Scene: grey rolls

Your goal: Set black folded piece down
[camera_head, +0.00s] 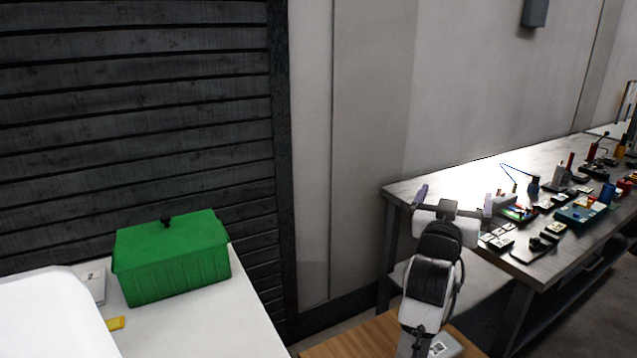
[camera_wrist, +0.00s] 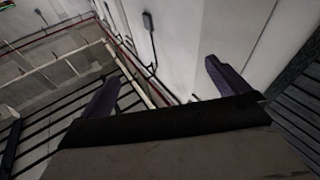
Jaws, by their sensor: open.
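My gripper (camera_head: 454,199) is raised at the right of the head view, in front of the workbench's near end. Its two purple fingers are spread wide and point upward. In the wrist view my gripper (camera_wrist: 161,70) also shows open, with nothing between the fingers, only wall and pipes far beyond. I cannot make out a black folded piece in either view. My arm hides part of the wooden surface (camera_head: 345,341) below it.
A green lidded box (camera_head: 175,262) stands on a white table (camera_head: 205,325) at left, with a yellow item (camera_head: 115,323) and a grey item (camera_head: 95,286) nearby. The workbench (camera_head: 440,190) at right holds many small parts. A dark slatted panel (camera_head: 140,120) stands behind.

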